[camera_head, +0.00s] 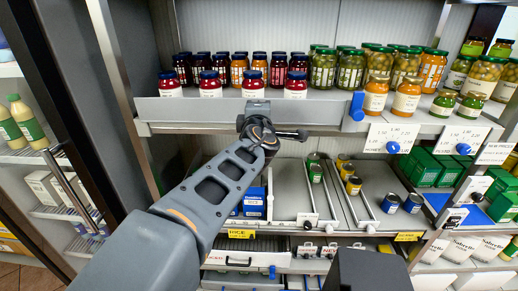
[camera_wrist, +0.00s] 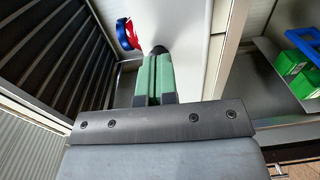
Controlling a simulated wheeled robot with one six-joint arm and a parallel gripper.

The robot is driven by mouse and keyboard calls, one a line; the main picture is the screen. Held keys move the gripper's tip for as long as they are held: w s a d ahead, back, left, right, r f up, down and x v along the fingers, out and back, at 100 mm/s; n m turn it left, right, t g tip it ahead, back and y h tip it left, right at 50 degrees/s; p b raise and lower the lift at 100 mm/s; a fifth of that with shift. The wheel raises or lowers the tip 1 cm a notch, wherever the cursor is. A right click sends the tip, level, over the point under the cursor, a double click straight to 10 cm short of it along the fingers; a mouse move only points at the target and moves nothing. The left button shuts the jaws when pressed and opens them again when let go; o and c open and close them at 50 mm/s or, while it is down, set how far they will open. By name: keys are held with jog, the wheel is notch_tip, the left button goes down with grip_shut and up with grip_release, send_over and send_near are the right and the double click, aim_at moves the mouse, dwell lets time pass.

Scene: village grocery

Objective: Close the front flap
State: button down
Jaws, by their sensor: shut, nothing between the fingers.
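A long grey panel (camera_head: 200,115) along the front of the upper jar shelf looks like the front flap. A blue piece (camera_head: 358,106) sits near its right part. My gripper (camera_head: 257,110) is at the panel's middle, seen from behind, and its fingers are partly hidden by the wrist. In the wrist view the green fingers (camera_wrist: 157,72) are together and empty, beside a pale smooth surface (camera_wrist: 190,40). I cannot tell whether the fingertips touch the panel. A blue and red object (camera_wrist: 128,34), likely a jar, shows beyond the tips.
Several dark red jars (camera_head: 210,84) and green jars (camera_head: 350,68) stand on the upper shelf close behind the panel. Below, a lower shelf (camera_head: 290,180) holds a few jars and blue tins (camera_head: 391,203). A grey upright (camera_head: 120,85) stands at the left.

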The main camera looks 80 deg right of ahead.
jog(key=s+a+p, duration=0.2)
jog(key=a+p, duration=0.1)
jog(key=a, duration=1.1)
